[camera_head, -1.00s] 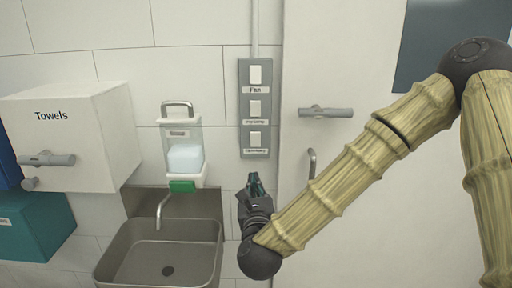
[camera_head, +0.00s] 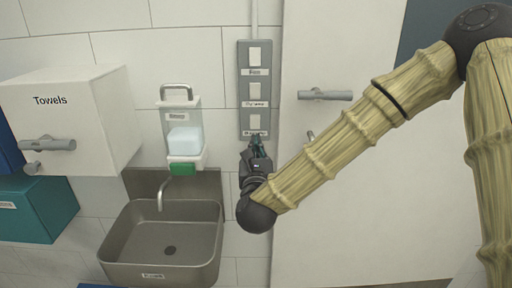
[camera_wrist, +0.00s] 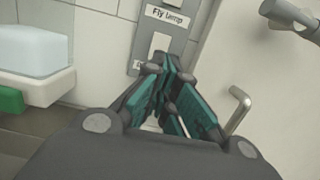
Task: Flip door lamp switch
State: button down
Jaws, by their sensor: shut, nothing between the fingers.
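A grey switch panel (camera_head: 243,106) on the wall holds three white rocker switches in a column. The top switch (camera_head: 254,57) has a label that seems to read "Fan". The middle switch (camera_head: 254,91) has a label reading "Fly lamp" (camera_wrist: 167,17) in the wrist view. The bottom switch (camera_head: 255,121) also shows in the wrist view (camera_wrist: 160,42); its label is mostly hidden by my fingers and unreadable. My gripper (camera_head: 255,141) is shut and empty, its tips at the panel's lower edge, just below the bottom switch. I cannot tell whether they touch the panel.
A soap dispenser (camera_head: 184,140) hangs left of the panel above a metal sink (camera_head: 165,240). A white towels box (camera_head: 75,115) is further left, above a teal box (camera_head: 40,215). A pale door with a grey handle (camera_head: 325,95) is close on the right.

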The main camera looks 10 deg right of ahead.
aim_at(256, 122)
jog(key=w+p, duration=0.1)
jog(key=w, duration=0.1)
jog(key=w+r+p, duration=0.1)
jog(key=w, duration=0.2)
jog(key=w+d+p, duration=0.1)
jog(key=w, duration=0.2)
jog(key=shift+r, duration=0.25)
jog(key=shift+w+p, duration=0.5)
jog(key=shift+w, duration=0.35)
jog(key=shift+d, duration=0.1)
